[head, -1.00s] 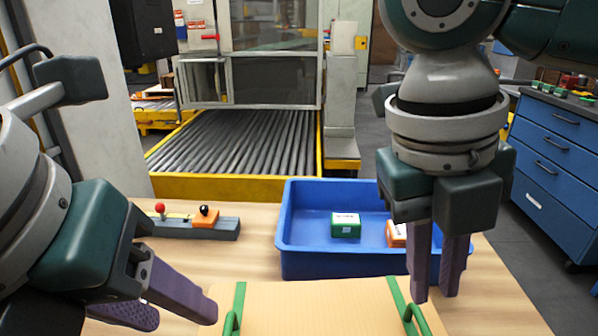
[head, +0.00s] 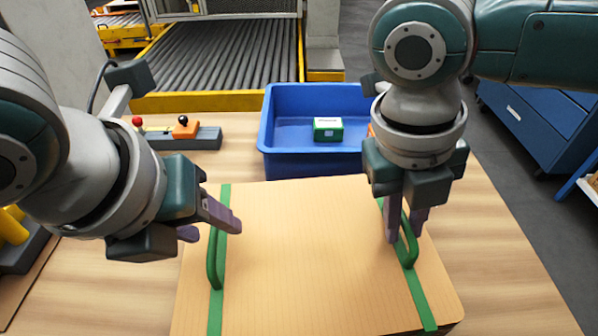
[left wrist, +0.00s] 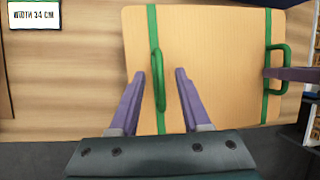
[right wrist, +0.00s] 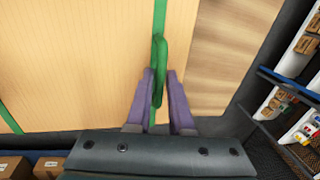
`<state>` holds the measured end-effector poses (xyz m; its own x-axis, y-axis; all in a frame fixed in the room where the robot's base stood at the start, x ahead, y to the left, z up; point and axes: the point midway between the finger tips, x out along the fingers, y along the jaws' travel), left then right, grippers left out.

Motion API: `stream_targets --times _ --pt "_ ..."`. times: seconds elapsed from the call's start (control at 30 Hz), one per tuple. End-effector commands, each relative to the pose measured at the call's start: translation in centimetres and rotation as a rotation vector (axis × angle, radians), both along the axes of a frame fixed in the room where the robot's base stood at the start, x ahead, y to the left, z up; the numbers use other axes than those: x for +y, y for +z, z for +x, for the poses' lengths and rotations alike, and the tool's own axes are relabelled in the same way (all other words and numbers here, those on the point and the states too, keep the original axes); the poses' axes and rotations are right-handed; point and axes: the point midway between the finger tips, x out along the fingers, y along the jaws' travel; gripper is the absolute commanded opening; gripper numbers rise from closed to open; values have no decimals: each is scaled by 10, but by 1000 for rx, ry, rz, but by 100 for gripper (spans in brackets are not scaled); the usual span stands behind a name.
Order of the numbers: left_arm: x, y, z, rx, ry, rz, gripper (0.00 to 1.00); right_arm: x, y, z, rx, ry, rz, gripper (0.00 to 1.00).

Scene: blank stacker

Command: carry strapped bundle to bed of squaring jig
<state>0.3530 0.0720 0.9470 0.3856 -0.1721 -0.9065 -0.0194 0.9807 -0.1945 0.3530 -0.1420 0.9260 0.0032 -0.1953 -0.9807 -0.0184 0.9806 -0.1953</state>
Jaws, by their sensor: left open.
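The strapped bundle (head: 310,255), a flat tan stack with two green straps, lies on the wooden table in front of me. A green handle loop stands on each strap. My left gripper (head: 232,228) is open at the left handle (head: 212,258). In the left wrist view its fingers (left wrist: 160,73) are on either side of that handle, apart from it. My right gripper (head: 407,238) points down at the right handle (head: 410,245). In the right wrist view the handle (right wrist: 159,65) lies between its nearly closed fingers; I cannot tell whether they grip. I cannot make out the squaring jig for certain.
A blue bin (head: 283,165) holding a green-and-white box (head: 328,129) and an orange one stands just behind the bundle. A grey control block (head: 205,138) with knobs is behind on the left. A roller conveyor (head: 220,60) lies beyond. Bare table (head: 490,270) is on the right.

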Motion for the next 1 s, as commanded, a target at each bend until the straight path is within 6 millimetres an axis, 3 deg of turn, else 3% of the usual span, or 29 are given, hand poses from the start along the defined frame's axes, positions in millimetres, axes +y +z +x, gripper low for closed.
stream_targets --times 0.23,0.4,0.63,1.0 --pt "0 0 0 0 0 0 45 0 0 0 0 1 0 18" --pt "0 0 0 0 0 0 26 0 0 0 0 0 0 0" --pt "0 0 0 0 1 0 0 0 0 0 0 0 0 0" --pt "0 0 0 0 1 1 0 0 0 0 -1 0 0 0"
